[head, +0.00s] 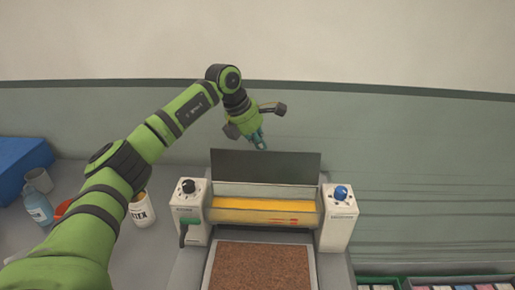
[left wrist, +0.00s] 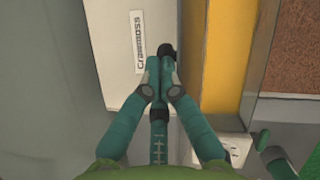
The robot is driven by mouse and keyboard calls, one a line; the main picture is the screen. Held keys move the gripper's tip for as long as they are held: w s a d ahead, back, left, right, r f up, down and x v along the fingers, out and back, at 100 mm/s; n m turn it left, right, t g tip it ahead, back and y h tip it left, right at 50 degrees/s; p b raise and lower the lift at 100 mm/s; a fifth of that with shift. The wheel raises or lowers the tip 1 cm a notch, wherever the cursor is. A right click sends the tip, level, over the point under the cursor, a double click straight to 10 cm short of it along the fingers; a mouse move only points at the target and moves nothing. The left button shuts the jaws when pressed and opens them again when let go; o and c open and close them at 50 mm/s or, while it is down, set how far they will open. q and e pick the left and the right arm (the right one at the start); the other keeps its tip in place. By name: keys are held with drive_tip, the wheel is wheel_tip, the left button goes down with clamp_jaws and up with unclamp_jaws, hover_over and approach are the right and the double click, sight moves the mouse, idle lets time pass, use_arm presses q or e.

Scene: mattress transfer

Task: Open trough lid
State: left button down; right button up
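The trough lid (head: 266,165) is a dark grey panel standing raised along the back edge of the machine in the head view. In front of it the trough (head: 264,190) lies uncovered, with a yellow-orange roller or fill (head: 262,206) showing. My left gripper (head: 262,143) is just behind and above the lid's upper edge, fingers pointing down. In the left wrist view its fingertips (left wrist: 160,72) are closed together over a pale panel (left wrist: 135,50) with a printed label, beside a small black part (left wrist: 167,50). I cannot tell whether they touch the lid.
White control boxes flank the trough: the left box (head: 188,208) has a black knob and green lever, the right box (head: 338,220) a blue knob. A brown granular bed (head: 262,268) lies in front. A white tub (head: 142,210), bottle (head: 38,206) and blue bin (head: 24,165) stand left.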

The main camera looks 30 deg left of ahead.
use_arm(q)
drive_tip(key=shift+s+d+f+g, duration=0.15)
drive_tip(key=shift+s+d+f, duration=0.05)
drive_tip(key=shift+f, duration=0.4)
drive_tip(key=shift+s+d+f+g, duration=0.15)
drive_tip(key=shift+d+f, duration=0.05)
drive_tip(key=shift+f, duration=0.35)
drive_tip(key=c, duration=1.1)
unclamp_jaws()
drive_tip(key=shift+w+a+f, duration=0.15)
drive_tip(key=shift+a, duration=0.05)
drive_tip(key=shift+o, duration=0.2)
drive_tip(key=shift+w+d+f, duration=0.25)
drive_tip(key=shift+w, duration=0.4)
drive_tip(key=shift+s+a+r, duration=0.15)
drive_tip(key=shift+a+r, duration=0.1)
drive_tip(key=shift+r, duration=0.25)
drive_tip(key=v, duration=1.1)
drive_tip(key=shift+d+r, duration=0.15)
drive_tip(key=shift+d, duration=0.1)
